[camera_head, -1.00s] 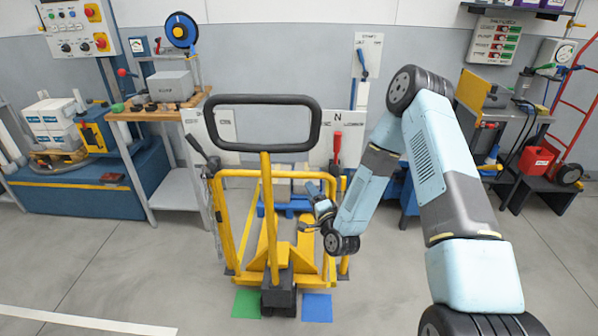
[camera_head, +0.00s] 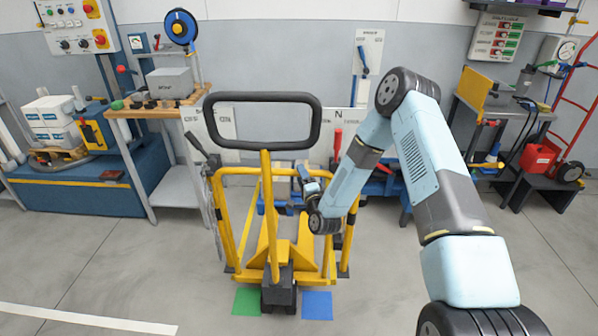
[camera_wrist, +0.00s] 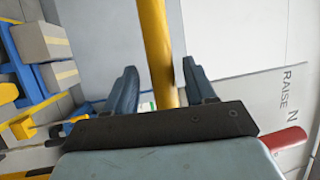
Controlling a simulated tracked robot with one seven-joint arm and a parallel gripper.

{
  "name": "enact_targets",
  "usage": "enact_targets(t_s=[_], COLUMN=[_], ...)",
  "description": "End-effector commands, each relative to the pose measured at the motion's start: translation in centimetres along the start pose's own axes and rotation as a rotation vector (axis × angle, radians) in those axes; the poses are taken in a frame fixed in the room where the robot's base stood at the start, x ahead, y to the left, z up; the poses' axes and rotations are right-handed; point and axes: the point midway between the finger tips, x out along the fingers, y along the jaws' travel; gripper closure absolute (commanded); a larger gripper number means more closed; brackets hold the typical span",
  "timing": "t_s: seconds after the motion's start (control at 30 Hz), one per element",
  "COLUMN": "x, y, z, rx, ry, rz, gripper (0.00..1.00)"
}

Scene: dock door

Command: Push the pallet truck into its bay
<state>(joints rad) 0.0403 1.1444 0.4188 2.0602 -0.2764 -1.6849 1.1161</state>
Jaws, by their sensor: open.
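The pallet truck (camera_head: 265,215) stands at the centre of the head view. It has a black loop handle (camera_head: 213,125), a yellow shaft and a dark wheel unit at its foot. Yellow rails (camera_head: 228,230) stand around it; I cannot tell which belong to the truck or the bay. My gripper (camera_head: 302,175) is behind and right of the shaft, near the rails. In the wrist view its blue fingers (camera_wrist: 160,75) are open, with a yellow bar (camera_wrist: 155,35) between them. I cannot tell which bar this is, or whether the fingers touch it.
Green (camera_head: 246,301) and blue (camera_head: 317,306) squares mark the floor beside the truck's foot. A red lever (camera_head: 338,140) shows behind. A workbench (camera_head: 160,112) stands left and another bench (camera_head: 515,110) right. The floor in front is open.

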Motion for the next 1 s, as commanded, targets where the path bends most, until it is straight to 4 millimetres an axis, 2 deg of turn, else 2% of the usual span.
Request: enact_targets(t_s=[0.1, 0.3, 0.67, 1.0], x=[1.6, 3.2, 3.5, 3.5], y=[0.0, 0.0, 0.0, 0.1], z=[0.0, 0.0, -0.1, -0.1], rx=[-0.001, 0.0, 0.0, 0.0], ry=[0.001, 0.0, 0.001, 0.002], rz=[-0.001, 0.0, 0.0, 0.001], gripper=[0.45, 0.45, 0.46, 0.79])
